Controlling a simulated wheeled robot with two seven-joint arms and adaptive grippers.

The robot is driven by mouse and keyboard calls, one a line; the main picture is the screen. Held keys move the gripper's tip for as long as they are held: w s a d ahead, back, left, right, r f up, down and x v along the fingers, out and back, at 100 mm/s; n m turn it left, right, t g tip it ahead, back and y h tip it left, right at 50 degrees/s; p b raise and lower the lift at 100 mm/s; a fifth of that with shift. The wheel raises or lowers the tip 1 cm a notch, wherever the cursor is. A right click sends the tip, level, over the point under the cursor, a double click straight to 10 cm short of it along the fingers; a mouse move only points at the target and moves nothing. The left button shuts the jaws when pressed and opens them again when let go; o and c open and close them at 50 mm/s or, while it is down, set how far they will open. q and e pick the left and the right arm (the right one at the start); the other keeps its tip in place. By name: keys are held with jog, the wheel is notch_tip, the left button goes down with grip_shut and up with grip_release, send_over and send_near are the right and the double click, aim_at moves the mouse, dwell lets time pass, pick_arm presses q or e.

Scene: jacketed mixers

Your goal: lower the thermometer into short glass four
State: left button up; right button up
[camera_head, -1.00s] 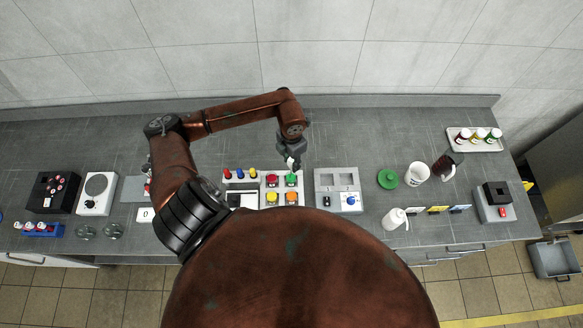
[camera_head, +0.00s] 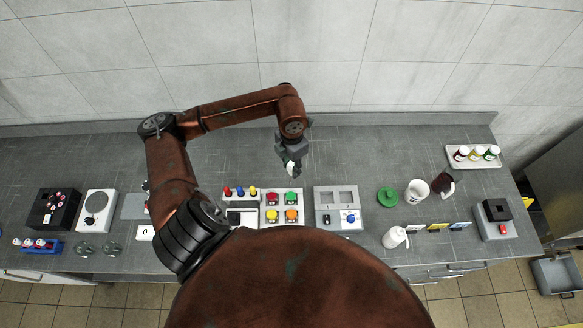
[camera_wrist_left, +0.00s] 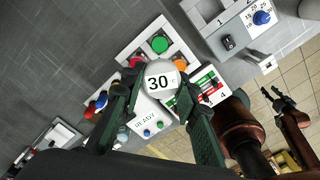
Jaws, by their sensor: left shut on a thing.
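My left gripper (camera_head: 291,163) is shut on the thermometer, whose white round dial reading 30 (camera_wrist_left: 160,79) sits between the green fingers in the left wrist view. In the head view only a small white part of the thermometer (camera_head: 292,168) shows below the fingers. It is above the bench, behind the four-button panel. The thermometer's lower end is hidden. Two small clear glass-like round items (camera_head: 84,248) stand at the front left; I cannot tell whether either is short glass four. My right gripper (camera_wrist_left: 279,97) shows at the right of the left wrist view, fingers apart and empty.
The button panel (camera_head: 281,205) and a grey two-window panel (camera_head: 337,207) are near the gripper. The bench behind the panels is clear.

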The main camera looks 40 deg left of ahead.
pick_arm(q)
jog(key=shift+r+p, duration=1)
jog(key=shift+r, duration=1.6)
jog(key=shift+f, duration=0.1)
